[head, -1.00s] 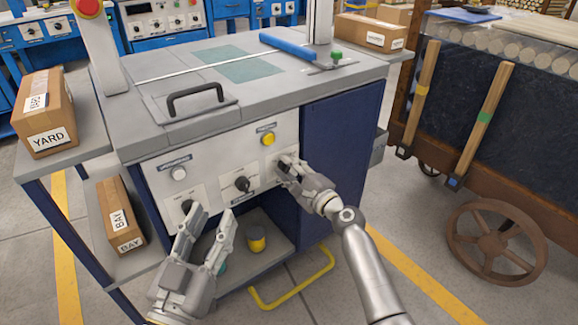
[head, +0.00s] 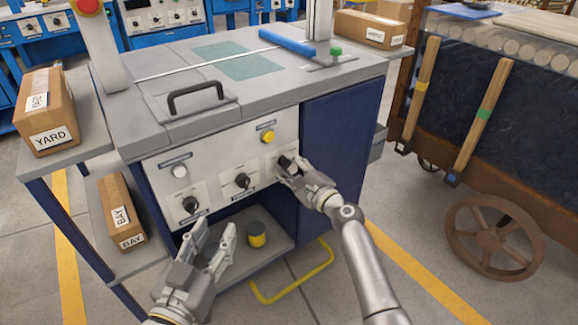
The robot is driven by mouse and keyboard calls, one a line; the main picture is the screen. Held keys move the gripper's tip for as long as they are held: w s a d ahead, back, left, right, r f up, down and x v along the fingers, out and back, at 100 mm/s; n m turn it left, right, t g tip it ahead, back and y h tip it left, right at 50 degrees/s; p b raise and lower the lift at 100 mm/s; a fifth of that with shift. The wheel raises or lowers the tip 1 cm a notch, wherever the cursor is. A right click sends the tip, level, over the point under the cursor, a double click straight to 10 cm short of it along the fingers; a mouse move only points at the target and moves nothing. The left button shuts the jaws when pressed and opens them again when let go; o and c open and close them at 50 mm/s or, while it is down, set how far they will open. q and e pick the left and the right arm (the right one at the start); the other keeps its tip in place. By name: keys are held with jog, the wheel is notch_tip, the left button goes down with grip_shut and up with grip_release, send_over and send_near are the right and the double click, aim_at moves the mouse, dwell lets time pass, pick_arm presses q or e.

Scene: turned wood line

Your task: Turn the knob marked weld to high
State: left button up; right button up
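The light grey control panel (head: 213,167) is on the front of the machine cabinet. It has three black knobs: a left knob (head: 190,204), a middle knob (head: 242,181) and a right knob (head: 285,162). The knob labels are too small to read, so I cannot tell which is marked weld. My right gripper (head: 284,169) is at the right knob, its fingers around or just in front of it; the fingers partly hide it, and their grip is unclear. My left gripper (head: 215,234) is open and empty, below the panel and in front of the lower shelf.
The panel also has a white button (head: 180,171) and a yellow button (head: 268,137). A yellow-and-black cylinder (head: 256,235) stands on the lower shelf. A yellow bar handle (head: 296,283) sticks out low in front. A wooden cart (head: 495,200) stands at the right.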

jog(key=shift+o, duration=1.1)
jog(key=v, duration=1.2)
